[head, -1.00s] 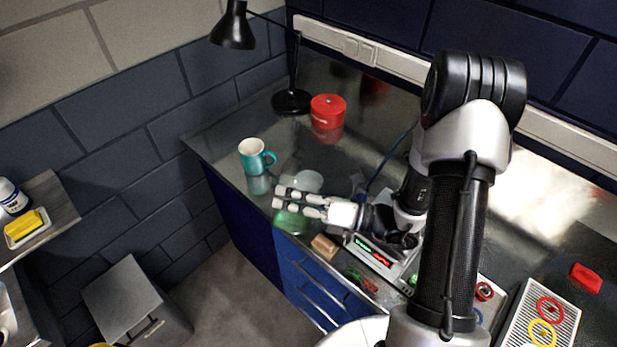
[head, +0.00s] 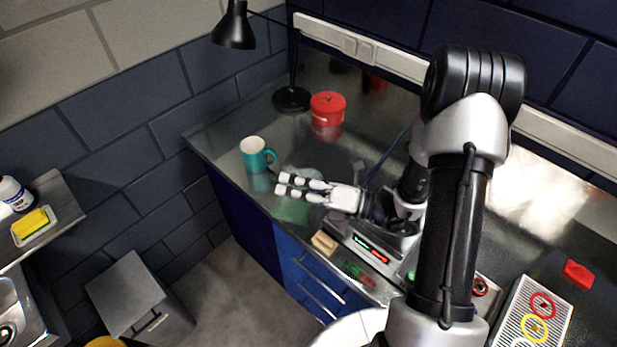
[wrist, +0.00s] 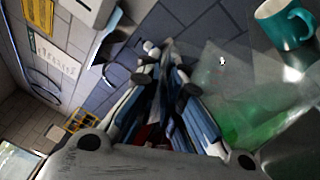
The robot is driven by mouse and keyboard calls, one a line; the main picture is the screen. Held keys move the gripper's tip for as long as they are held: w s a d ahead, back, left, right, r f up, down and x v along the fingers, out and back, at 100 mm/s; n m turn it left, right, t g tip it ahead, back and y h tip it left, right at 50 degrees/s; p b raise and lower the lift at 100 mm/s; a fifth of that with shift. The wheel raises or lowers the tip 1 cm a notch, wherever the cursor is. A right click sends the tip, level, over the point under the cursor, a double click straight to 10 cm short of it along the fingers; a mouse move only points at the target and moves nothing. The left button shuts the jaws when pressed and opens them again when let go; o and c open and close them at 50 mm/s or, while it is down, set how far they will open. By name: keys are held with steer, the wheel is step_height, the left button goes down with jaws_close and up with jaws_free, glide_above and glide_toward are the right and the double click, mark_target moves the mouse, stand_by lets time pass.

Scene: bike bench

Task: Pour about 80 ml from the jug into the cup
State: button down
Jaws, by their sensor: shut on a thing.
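The teal cup (head: 257,155) stands upright on the bench near its left end, handle to the right. It also shows at the upper right of the wrist view (wrist: 286,24). The jug (head: 292,211) is clear, with green liquid low in it. It is faint against the bench, to the right and front of the cup. In the wrist view the jug (wrist: 245,112) fills the right side, and the cup shows beyond it. My gripper (head: 281,184) is shut on the jug, its fingers pointing left. The exact grip and the jug's tilt are hard to tell.
A red lidded pot (head: 327,109) and a black lamp (head: 291,98) stand behind the cup. A device with lit red and green displays (head: 371,248) and a tan block (head: 324,242) lie near the front edge. The bench between cup and pot is clear.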

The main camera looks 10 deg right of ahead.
mark_target(296, 173)
steer(key=shift+w+d+m, duration=0.35)
steer(key=shift+w+m, duration=0.2)
steer(key=shift+m, duration=0.15)
steer(key=shift+w+d+r+p, duration=0.15)
steer(key=shift+w+r+p, duration=0.15)
steer(key=shift+p, duration=0.35)
steer(key=shift+w+d+m, duration=0.2)
steer(key=shift+w+m, duration=0.1)
steer(key=shift+w, duration=0.05)
steer(key=shift+w+d+p, duration=0.1)
steer(key=shift+w+p, duration=0.2)
steer(key=shift+p, duration=0.1)
steer(key=shift+w+d+r+m+p, duration=0.3)
steer(key=shift+w+m+p, duration=0.15)
steer(key=shift+w+p, duration=0.15)
steer(key=shift+w+d+r+m+p, duration=0.2)
steer(key=shift+w+d+m+p, duration=0.1)
steer(key=shift+w+m+p, duration=0.25)
stand_by(2.6)
